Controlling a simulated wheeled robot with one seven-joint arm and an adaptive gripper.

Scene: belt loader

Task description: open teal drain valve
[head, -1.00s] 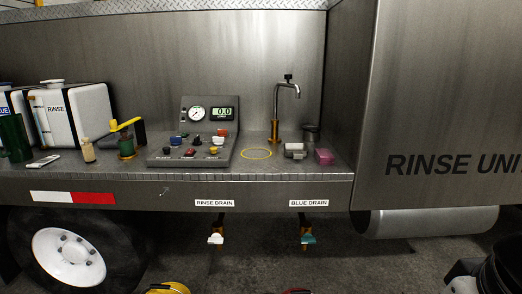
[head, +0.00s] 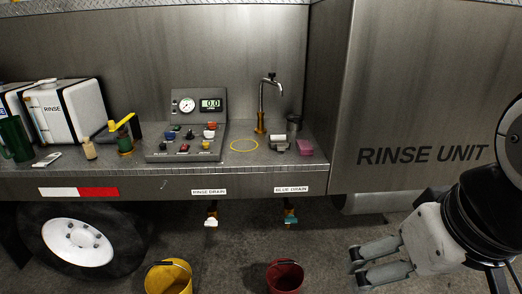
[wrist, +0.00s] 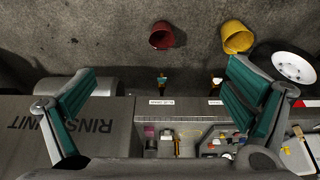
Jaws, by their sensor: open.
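The teal drain valve (head: 290,218) hangs under the bench edge below the "BLUE DRAIN" label (head: 301,190). It also shows in the wrist view (wrist: 162,81), small and near the middle. A white-handled valve (head: 211,220) hangs to its left under the "RINSE DRAIN" label (head: 209,192). My gripper (head: 382,262) is at the lower right of the head view, apart from the valve and to its right. In the wrist view its two teal-padded fingers (wrist: 160,100) are spread wide with nothing between them.
A red bucket (head: 285,277) stands on the floor below the teal valve, and a yellow bucket (head: 168,277) stands to its left. The bench holds a control panel (head: 186,140), a tap (head: 262,105) and a pink block (head: 304,147). A wheel (head: 78,243) is at lower left.

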